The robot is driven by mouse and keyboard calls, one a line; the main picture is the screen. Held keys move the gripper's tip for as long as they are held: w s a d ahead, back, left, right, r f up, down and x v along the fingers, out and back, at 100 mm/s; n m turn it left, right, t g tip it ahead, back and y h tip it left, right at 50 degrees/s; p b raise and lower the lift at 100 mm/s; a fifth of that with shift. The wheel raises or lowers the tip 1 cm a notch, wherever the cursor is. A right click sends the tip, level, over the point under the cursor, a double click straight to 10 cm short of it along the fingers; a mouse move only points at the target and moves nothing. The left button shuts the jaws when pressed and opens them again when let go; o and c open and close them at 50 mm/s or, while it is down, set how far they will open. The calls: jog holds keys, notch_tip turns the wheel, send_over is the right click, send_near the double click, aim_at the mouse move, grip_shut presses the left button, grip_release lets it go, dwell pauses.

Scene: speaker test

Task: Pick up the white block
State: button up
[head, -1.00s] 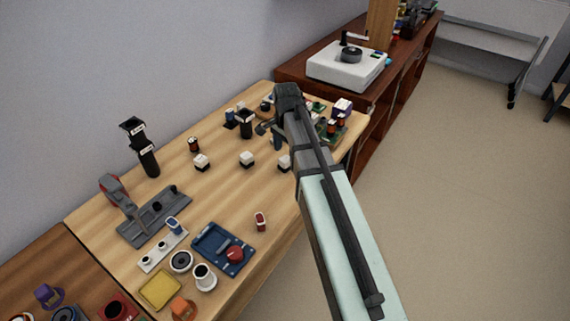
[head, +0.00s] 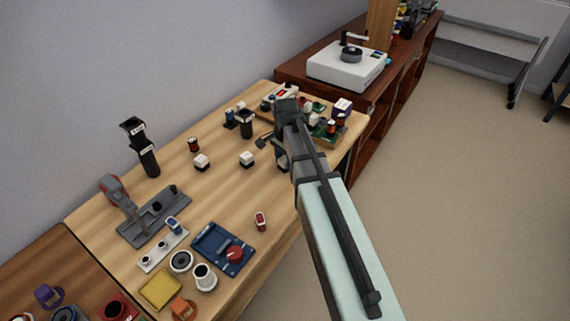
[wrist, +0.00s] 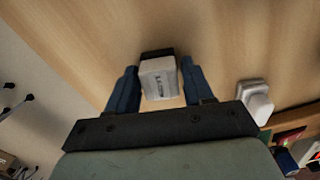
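In the wrist view a white block (wrist: 158,82) with a dark base and small dark lettering sits between the two blue fingers of my gripper (wrist: 160,78). The fingers are close along both its sides; whether they press on it is not clear. In the head view my gripper (head: 281,158) is low over the right part of the wooden table, and my arm hides this block. Two similar white-topped blocks with dark bases, one at the left (head: 202,162) and one in the middle (head: 247,159), stand on the table to the left of my gripper.
A black cup (head: 246,124) and a small dark red can (head: 193,145) stand farther back. A grey fixture (head: 154,216), a blue tray (head: 208,263) and a small red item (head: 261,221) lie toward the front. Bare wood (head: 215,195) lies between them.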

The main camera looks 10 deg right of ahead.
jog(key=c, duration=0.7)
